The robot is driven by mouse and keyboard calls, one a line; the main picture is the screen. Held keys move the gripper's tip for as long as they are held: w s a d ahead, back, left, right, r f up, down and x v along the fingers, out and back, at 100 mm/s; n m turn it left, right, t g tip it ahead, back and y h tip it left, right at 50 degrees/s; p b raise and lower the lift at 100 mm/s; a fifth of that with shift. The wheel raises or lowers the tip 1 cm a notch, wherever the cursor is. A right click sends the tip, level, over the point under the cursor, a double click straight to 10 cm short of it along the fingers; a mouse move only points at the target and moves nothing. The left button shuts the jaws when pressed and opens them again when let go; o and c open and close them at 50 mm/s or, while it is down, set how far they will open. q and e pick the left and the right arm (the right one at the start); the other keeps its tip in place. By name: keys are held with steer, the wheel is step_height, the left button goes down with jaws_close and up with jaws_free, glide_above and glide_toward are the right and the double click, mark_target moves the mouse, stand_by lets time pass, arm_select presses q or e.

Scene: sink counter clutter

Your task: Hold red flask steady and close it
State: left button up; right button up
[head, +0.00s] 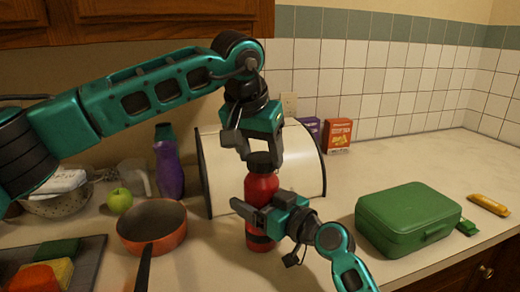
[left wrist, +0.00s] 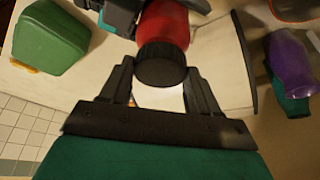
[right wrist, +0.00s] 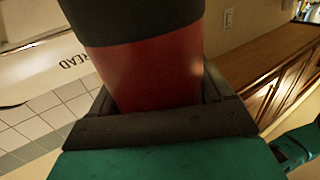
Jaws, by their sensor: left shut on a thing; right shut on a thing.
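The red flask (head: 262,186) stands upright on the counter, in front of the bread bin. Its black lid (head: 259,161) sits at the top of the flask; I cannot tell how tightly it is fastened. My left gripper (head: 262,152) comes down from above and is shut on the lid, which shows between its fingers in the left wrist view (left wrist: 160,66). My right gripper (head: 256,222) is shut on the flask's body from the front right. The red body fills the space between its fingers in the right wrist view (right wrist: 150,75); the fingertips are hidden there.
A cream bread bin (head: 308,165) stands close behind the flask. An orange pan (head: 152,222), a green apple (head: 120,200) and a purple bottle (head: 168,165) are to the left. A green lunch box (head: 408,217) is at right.

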arm_select(q)
steer(key=shift+f, duration=0.3)
arm_select(e)
jaws_close()
arm_select(q)
steer(key=shift+a+m+g+h, duration=0.1)
steer(key=shift+m+g+h, duration=0.35)
steer(key=shift+m, duration=1.15)
steer(key=o, duration=1)
steer(key=shift+r, duration=2.2)
